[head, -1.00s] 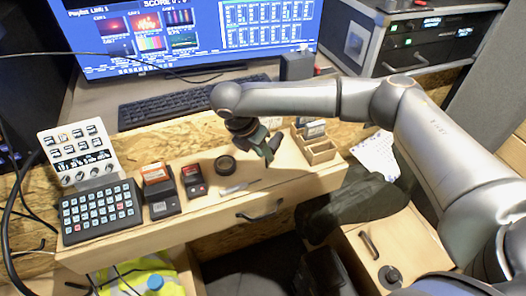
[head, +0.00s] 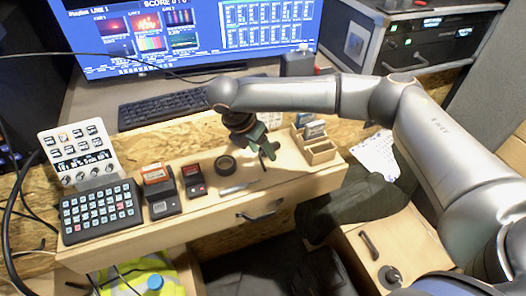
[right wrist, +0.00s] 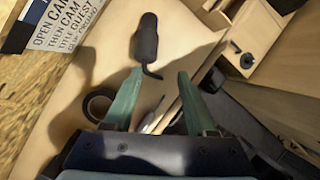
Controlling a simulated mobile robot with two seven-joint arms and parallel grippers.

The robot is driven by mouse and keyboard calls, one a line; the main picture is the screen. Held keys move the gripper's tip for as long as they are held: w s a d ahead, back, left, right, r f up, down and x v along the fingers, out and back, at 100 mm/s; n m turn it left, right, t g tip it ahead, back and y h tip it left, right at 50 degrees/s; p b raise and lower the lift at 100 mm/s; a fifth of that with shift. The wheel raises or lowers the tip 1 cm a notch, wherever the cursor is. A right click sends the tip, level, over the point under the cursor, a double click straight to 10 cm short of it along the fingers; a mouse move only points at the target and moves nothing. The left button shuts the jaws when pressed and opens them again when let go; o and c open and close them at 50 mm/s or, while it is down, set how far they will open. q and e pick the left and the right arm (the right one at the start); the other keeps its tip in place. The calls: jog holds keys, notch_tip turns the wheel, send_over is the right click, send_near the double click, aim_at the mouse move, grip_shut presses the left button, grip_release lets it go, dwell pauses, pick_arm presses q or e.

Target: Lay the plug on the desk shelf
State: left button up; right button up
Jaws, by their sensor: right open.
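The plug (right wrist: 145,38) is a dark, rounded cylinder with a thin bent tail. In the right wrist view it lies on the pale wooden desk shelf (right wrist: 55,125), just beyond my fingertips. In the head view only a small dark piece of it (head: 264,166) shows, below my right gripper. The desk shelf (head: 215,212) runs along the front of the desk. My right gripper (head: 262,144) is over the shelf's right part. My left gripper is not in view.
A black tape roll (head: 225,165) and a light pen (head: 234,189) lie left of the gripper. A wooden compartment box (head: 320,153) stands to its right. Card readers (head: 162,203) and a button panel (head: 100,210) fill the left. A keyboard (head: 165,108) is behind.

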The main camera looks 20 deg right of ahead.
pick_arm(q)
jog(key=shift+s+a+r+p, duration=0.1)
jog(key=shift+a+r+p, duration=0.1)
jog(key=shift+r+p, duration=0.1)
pick_arm(e)
jog(key=v, duration=1)
jog(key=shift+r, duration=0.35)
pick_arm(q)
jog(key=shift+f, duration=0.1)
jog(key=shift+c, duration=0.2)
pick_arm(e)
jog(key=shift+a, duration=0.1)
